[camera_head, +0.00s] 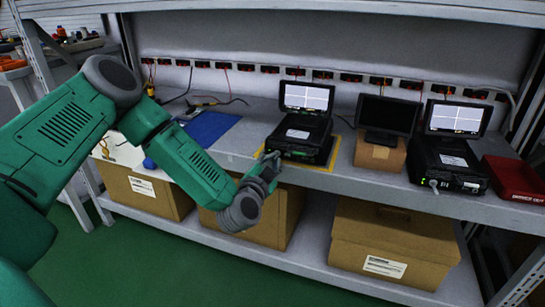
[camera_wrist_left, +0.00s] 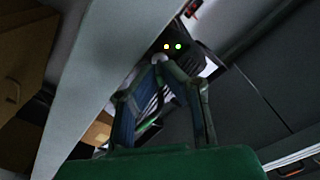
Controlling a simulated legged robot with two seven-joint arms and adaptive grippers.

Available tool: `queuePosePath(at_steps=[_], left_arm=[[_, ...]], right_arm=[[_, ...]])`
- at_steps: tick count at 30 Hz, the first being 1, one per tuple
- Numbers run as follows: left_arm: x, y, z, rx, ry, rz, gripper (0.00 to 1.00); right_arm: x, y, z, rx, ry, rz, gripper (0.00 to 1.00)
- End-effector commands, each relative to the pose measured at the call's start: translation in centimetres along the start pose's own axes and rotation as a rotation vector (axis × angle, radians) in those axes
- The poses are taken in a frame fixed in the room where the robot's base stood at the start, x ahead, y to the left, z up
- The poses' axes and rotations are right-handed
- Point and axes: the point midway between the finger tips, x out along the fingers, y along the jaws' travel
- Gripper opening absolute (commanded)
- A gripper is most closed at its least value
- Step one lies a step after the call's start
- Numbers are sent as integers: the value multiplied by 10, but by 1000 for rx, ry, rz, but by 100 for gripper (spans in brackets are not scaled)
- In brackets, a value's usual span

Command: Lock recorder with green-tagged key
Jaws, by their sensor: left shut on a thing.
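A black recorder (camera_head: 298,140) with its screen raised stands in a yellow outline on the bench, with a green-lit front. A second black recorder (camera_head: 447,160) stands at the right. My left gripper (camera_head: 270,163) is at the front left of the first recorder. In the left wrist view, my gripper (camera_wrist_left: 160,59) is shut on a small pale piece, which I take to be the key, right at the dark front of the recorder (camera_wrist_left: 187,43) with its orange and green lights. My right gripper is not in view.
A dark monitor (camera_head: 388,115) stands on a cardboard box (camera_head: 380,154) between the recorders. A red tray (camera_head: 515,178) lies at the far right. A blue mat (camera_head: 210,127) lies left of the first recorder. Large cardboard boxes (camera_head: 392,245) fill the lower shelf.

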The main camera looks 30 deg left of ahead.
Motion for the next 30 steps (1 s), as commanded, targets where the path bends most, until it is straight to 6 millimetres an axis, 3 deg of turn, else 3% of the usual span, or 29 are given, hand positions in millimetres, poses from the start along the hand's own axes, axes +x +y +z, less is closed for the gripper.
queuePosePath(at_steps=[3,9,30], left_arm=[[-1,-1,-5,-79,0,9,0],[-2,0,-3,-261,-2,8,0],[-2,0,2,-931,-7,3,0]], right_arm=[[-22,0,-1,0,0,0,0],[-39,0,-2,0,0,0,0],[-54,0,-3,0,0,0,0]])
